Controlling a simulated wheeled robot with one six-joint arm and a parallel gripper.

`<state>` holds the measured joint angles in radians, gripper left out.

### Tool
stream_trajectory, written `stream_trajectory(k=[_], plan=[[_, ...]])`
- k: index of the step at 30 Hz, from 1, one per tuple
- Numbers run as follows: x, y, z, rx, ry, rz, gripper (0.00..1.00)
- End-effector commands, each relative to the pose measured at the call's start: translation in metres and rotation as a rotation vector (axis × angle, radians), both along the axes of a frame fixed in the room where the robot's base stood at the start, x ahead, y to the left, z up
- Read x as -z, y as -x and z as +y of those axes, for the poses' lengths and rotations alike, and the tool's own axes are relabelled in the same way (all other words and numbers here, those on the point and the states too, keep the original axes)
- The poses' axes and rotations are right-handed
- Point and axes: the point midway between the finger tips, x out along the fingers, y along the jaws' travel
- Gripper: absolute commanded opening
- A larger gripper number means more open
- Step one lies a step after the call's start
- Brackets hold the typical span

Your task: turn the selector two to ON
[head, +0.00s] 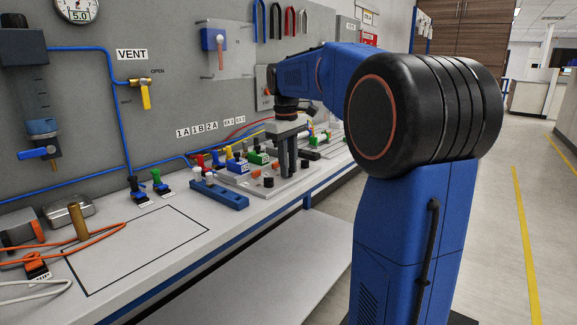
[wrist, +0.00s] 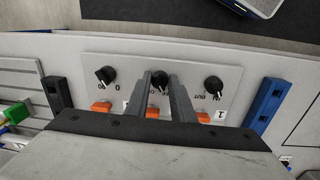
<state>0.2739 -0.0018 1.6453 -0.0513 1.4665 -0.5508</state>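A light grey panel (wrist: 132,70) in the wrist view carries three black knobs in a row: a left knob (wrist: 105,76), a middle knob (wrist: 159,80) and a right knob (wrist: 213,87). A "1" tag (wrist: 220,117) lies by the right knob; the middle knob's label is partly covered by my fingers. My gripper (wrist: 159,77) points down at the middle knob, its fingers apart with the knob showing between the tips. I cannot make out contact. In the head view my gripper (head: 287,174) stands over the panel on the bench, a dark knob (head: 268,182) beside it.
Orange blocks (wrist: 101,108) sit by the knobs. A blue rail block (head: 219,194) lies left of the panel in the head view. Several coloured valves (head: 236,161) stand close behind. The outlined bench area (head: 140,245) at the left is clear.

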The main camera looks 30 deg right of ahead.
Motion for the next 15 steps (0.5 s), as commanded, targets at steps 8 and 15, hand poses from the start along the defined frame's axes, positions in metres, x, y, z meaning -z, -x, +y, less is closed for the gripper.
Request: stream_trajectory(k=[8, 15], plan=[[-0.0002, -0.0001, -0.0002, 0.021, 0.001, -0.001, 0.0], [-0.0004, -0.0005, 0.0002, 0.131, 0.001, 0.0, 0.0]])
